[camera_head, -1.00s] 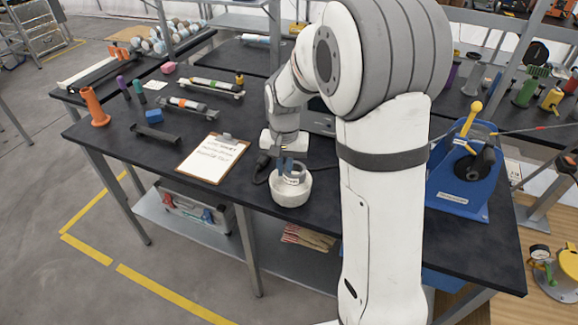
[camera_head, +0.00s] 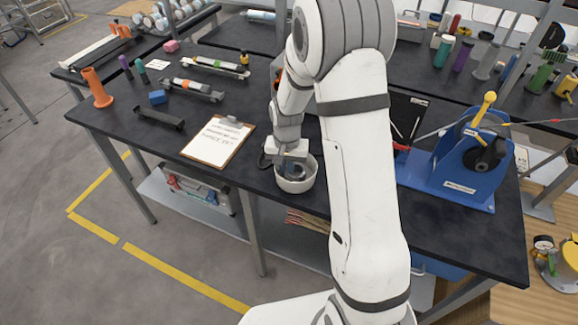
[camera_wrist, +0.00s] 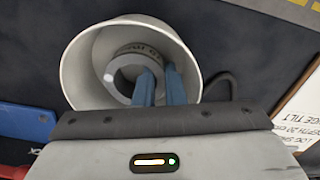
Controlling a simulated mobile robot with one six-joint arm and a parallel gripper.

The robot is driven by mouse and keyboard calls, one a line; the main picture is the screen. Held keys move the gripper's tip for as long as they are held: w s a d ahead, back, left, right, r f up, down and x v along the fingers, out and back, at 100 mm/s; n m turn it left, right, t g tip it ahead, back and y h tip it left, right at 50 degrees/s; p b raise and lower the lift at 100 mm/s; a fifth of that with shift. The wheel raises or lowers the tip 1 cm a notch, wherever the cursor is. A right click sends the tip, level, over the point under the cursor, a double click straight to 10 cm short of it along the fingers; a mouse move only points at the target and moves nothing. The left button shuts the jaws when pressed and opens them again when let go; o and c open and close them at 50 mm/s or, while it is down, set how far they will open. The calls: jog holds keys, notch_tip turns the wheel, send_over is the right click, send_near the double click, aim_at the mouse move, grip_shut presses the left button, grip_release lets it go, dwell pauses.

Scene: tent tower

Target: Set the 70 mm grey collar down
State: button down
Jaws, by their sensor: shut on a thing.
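The grey collar (camera_wrist: 121,72) is a short ring with dark lettering on its face. In the wrist view it is inside a round white bowl (camera_wrist: 76,66), surrounded by the bowl's wall. My gripper (camera_wrist: 160,76) reaches over the rim with two blue fingers and is shut on the collar's wall at its right side. In the head view the collar (camera_head: 296,171) shows just inside the white bowl (camera_head: 296,186), below my gripper (camera_head: 291,160). I cannot tell whether the collar touches the bowl's floor.
The bowl stands near the front edge of the black workbench (camera_head: 225,185). A clipboard (camera_head: 217,142) lies to its left, and a blue winch-like stand (camera_head: 460,175) stands to the right. A dark cable runs beside the bowl. Tubes on holders (camera_head: 192,88) lie farther back left.

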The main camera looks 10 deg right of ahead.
aim_at(287, 170)
jog(key=shift+s, duration=0.1)
jog(key=shift+f, duration=0.1)
jog(key=c, duration=1.8)
grip_release()
notch_tip(287, 170, up, 11)
jog(key=b, duration=0.1)
jog(key=s+d+r+n+t, duration=0.1)
jog(key=s+r, duration=0.4)
jog(key=s, duration=0.6)
jog(key=s+d+r+n+t, duration=0.2)
jog(key=s+r, duration=0.3)
jog(key=s, duration=0.6)
jog(key=shift+s+r+n, duration=0.25)
jog(key=shift+n, duration=0.25)
jog(key=shift+a, duration=0.1)
